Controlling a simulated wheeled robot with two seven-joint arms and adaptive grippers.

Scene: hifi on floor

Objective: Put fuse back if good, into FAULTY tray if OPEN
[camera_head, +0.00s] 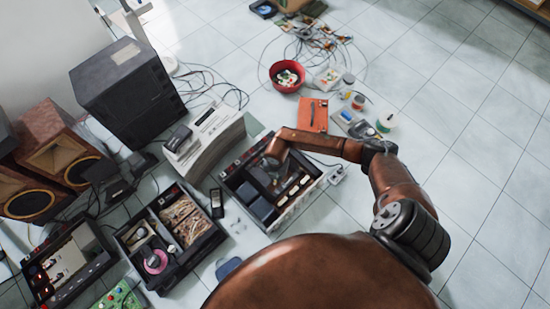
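An open hifi unit (318,192) lies on the floor near the middle, with dark blocks and a row of pale parts inside. My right arm reaches in from the lower right, and its gripper (272,165) is over the back part of this unit. The fingers are small and dark against the dark interior, so I cannot tell whether they are open or hold anything. I cannot make out a fuse. No tray shows a readable FAULTY label; an orange flat tray or mat (306,116) with a dark tool on it lies behind the unit. My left gripper is not in view.
A compartment box (158,287) with wires and a pink roll stands left of the unit. A small black device (216,202) lies between them. A paper stack (212,148), red bowl (287,88), jars and loose cables lie behind. Floor at right is clear.

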